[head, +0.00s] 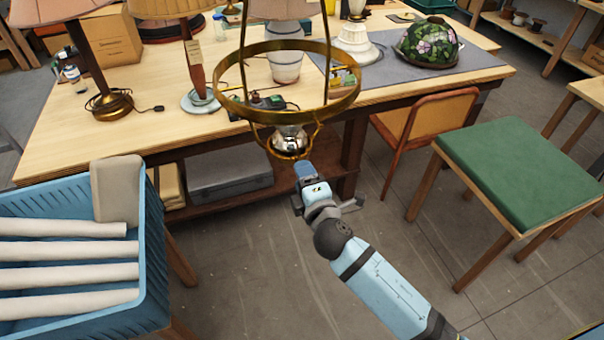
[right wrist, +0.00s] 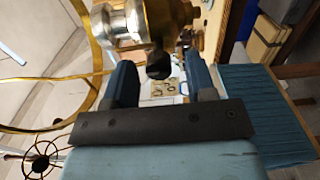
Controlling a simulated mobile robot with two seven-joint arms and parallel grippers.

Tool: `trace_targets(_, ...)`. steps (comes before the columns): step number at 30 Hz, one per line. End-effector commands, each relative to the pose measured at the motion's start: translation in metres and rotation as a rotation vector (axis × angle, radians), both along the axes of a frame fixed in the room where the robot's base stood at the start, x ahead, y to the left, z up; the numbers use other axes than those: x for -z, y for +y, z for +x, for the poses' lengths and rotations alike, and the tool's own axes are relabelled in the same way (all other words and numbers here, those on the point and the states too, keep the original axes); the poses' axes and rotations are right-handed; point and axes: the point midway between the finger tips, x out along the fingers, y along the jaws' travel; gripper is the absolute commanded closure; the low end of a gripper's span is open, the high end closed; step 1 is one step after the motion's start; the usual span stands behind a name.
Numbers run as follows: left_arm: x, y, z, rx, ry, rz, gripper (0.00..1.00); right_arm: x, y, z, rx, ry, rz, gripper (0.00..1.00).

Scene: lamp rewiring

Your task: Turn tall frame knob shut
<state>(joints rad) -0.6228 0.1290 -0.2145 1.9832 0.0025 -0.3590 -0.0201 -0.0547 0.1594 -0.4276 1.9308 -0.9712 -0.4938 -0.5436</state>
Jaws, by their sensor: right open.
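A tall brass frame (head: 345,103) hangs in front of the workbench, with a wide ring and a silver and brass burner (head: 291,139) at its lower end. In the right wrist view, the burner's metal body (right wrist: 165,18) is at the top, with a small dark knob (right wrist: 158,66) sticking out toward my gripper. My right gripper (head: 304,168) is just below the burner in the head view. It is open, its two blue fingers on either side of the knob's end in the wrist view. I cannot tell whether they touch it. My left gripper is not in view.
The wooden workbench (head: 150,137) behind holds several lamps and a floral glass shade (head: 428,42). A blue crate (head: 154,265) with pale rolls stands at left. A green-topped stool (head: 520,170) and an orange chair (head: 425,117) stand at right. Floor around my right arm is clear.

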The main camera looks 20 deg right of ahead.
Motion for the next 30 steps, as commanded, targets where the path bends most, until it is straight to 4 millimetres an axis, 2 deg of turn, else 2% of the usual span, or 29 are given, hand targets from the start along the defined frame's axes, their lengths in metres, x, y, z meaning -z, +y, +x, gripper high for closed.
trace_targets(9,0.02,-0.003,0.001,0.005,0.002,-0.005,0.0,0.004,-0.002,-0.072,-0.001,0.002,0.002,0.49)
trace_targets(15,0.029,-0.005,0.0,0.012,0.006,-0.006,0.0,0.003,-0.004,-0.108,0.0,0.001,0.002,0.49)
trace_targets(21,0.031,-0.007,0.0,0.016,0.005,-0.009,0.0,0.001,-0.004,-0.123,0.0,0.0,0.0,0.49)
trace_targets(30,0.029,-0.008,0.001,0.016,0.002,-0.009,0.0,0.0,-0.004,-0.125,0.0,-0.001,0.0,0.49)
